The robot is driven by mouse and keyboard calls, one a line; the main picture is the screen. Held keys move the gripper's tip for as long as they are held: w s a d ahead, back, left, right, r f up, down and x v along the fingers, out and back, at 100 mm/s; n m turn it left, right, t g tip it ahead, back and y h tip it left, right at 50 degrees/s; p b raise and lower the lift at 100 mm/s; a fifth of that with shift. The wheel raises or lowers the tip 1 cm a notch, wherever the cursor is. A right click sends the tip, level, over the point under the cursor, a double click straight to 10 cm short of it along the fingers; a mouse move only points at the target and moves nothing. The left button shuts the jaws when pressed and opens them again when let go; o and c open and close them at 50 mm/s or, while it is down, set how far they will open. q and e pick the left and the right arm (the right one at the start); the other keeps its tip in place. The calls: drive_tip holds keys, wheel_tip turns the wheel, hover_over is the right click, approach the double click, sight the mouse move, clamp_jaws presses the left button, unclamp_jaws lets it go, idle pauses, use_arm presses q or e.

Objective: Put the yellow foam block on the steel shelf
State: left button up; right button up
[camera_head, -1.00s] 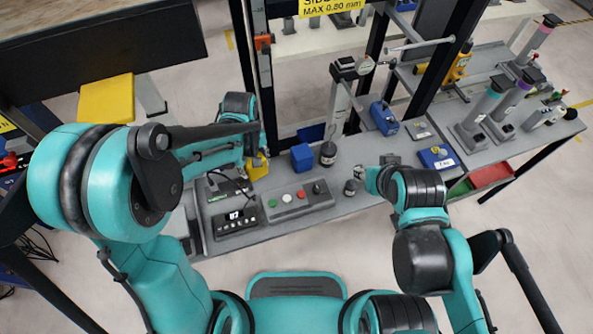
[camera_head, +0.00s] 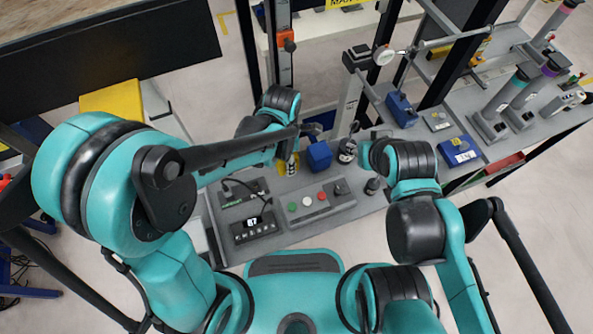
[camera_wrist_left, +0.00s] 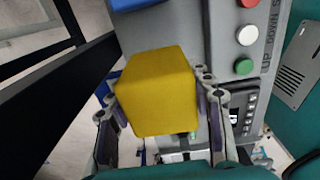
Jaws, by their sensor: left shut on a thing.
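The yellow foam block (camera_wrist_left: 157,88) is held between the two fingers of my left gripper (camera_wrist_left: 160,98) in the left wrist view. In the head view my left gripper (camera_head: 288,158) is just left of a blue block (camera_head: 319,156), and only a little of the yellow block (camera_head: 287,167) shows under it. My right gripper (camera_head: 370,152) is over the bench to the right of the blue block; its fingers are mostly hidden by its wrist. I cannot tell which surface is the steel shelf; a grey worktop (camera_head: 290,238) lies below both grippers.
A button panel (camera_head: 322,203) and a box with a display (camera_head: 254,228) sit at the worktop's near side. A black cylinder (camera_head: 347,151) stands right of the blue block. Grey tubes (camera_head: 500,108) stand farther right.

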use_arm(q)
wheel_tip(320, 180, down, 6)
drive_tip(key=shift+r+b, duration=0.2)
drive_tip(key=shift+b, duration=0.75)
drive_tip(key=shift+r, duration=0.1)
drive_tip(key=o, duration=0.7)
drive_tip(key=shift+f, duration=0.2)
drive_tip(key=o, duration=0.4)
drive_tip(key=shift+r, duration=0.15)
